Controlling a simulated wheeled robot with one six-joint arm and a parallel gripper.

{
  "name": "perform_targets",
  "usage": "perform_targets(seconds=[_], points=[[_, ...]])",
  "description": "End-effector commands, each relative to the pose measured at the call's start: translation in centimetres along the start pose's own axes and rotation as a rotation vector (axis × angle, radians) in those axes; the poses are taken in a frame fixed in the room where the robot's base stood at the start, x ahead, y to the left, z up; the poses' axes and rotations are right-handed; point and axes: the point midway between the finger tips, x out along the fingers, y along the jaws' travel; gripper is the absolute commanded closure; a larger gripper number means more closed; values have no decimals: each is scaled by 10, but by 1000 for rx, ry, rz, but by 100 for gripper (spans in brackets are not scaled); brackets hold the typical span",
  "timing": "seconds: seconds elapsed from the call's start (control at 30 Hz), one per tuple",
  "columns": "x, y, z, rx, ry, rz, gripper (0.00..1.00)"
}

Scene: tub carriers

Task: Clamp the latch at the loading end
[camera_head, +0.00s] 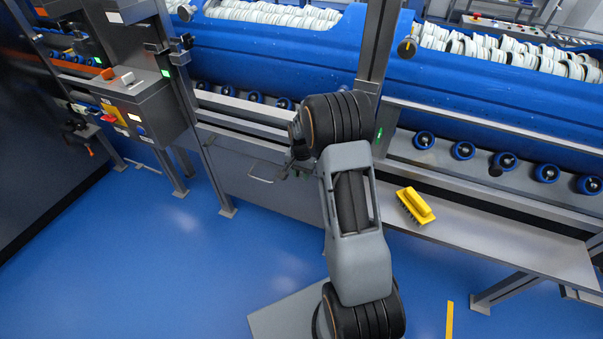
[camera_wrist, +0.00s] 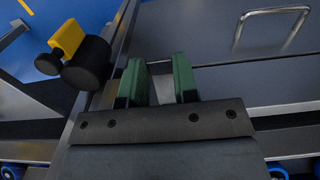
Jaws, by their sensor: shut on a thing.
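My gripper (camera_wrist: 159,82) shows two green fingers in the wrist view, a little apart, in front of grey metal framing. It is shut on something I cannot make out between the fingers. A yellow block with a black round knob (camera_wrist: 86,63), possibly a latch, is left of the fingers, beside a grey post, and apart from them. In the head view, my arm covers the middle post's lower part, and the fingertips cannot be made out. Another black and yellow knob (camera_head: 407,47) is beside the post higher up. I cannot tell which one is at the loading end.
A drawer handle (camera_head: 262,171) on a grey front also shows in the wrist view (camera_wrist: 271,27). A yellow brush (camera_head: 415,205) lies on the metal shelf (camera_head: 480,235). The blue floor (camera_head: 160,250) at left is clear.

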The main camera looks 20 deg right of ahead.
Motion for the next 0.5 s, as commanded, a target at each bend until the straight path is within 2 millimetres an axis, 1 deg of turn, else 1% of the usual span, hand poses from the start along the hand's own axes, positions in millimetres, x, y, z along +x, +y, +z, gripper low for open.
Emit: perform_targets(seconds=[0.27,0.5], points=[[10,0,2,-3,77,-1,96],[24,-1,3,-4,235,-3,96]])
